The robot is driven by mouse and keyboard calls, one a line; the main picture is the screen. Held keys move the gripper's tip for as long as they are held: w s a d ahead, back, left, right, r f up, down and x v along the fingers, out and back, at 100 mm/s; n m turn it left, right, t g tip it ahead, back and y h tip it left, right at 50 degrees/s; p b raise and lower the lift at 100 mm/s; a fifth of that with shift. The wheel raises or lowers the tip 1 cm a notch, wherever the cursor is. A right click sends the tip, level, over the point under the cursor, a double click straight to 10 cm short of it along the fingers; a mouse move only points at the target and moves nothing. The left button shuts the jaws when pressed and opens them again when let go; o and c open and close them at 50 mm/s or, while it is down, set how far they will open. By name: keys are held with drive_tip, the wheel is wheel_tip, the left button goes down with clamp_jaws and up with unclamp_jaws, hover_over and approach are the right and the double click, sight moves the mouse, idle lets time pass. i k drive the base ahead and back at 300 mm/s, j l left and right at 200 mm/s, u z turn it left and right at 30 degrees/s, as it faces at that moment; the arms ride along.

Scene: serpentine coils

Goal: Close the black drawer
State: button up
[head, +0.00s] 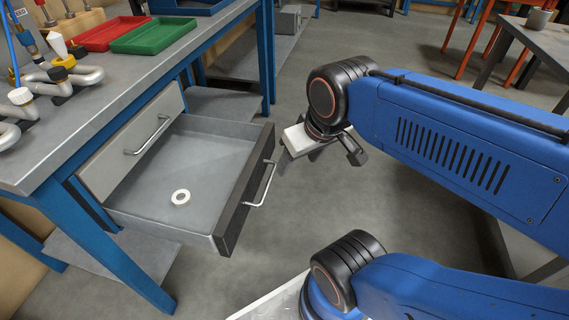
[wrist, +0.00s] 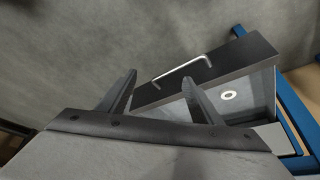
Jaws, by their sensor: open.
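The black-fronted drawer (head: 247,190) is pulled out from under the grey workbench in the head view. Its front carries a silver bar handle (head: 263,184). A white ring (head: 180,197) lies inside on the drawer floor. My gripper (head: 318,152) is to the right of the drawer front, in front of the handle side and apart from it as far as I can tell. In the wrist view my gripper (wrist: 160,95) is open with nothing between its fingers. The drawer front (wrist: 220,70), its handle (wrist: 183,68) and the ring (wrist: 229,95) show beyond the fingers.
The workbench (head: 120,90) carries red (head: 105,33) and green (head: 154,36) trays and metal pipe coils (head: 75,76). Grey floor (head: 400,210) lies open in front of the drawer.

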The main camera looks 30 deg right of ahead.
sight(222, 165)
drive_tip(key=k+j+u, duration=0.1)
drive_tip(key=k+j, duration=0.25)
drive_tip(key=k+j+u, duration=0.15)
drive_tip(key=k+j, duration=0.15)
drive_tip(key=j, duration=0.3)
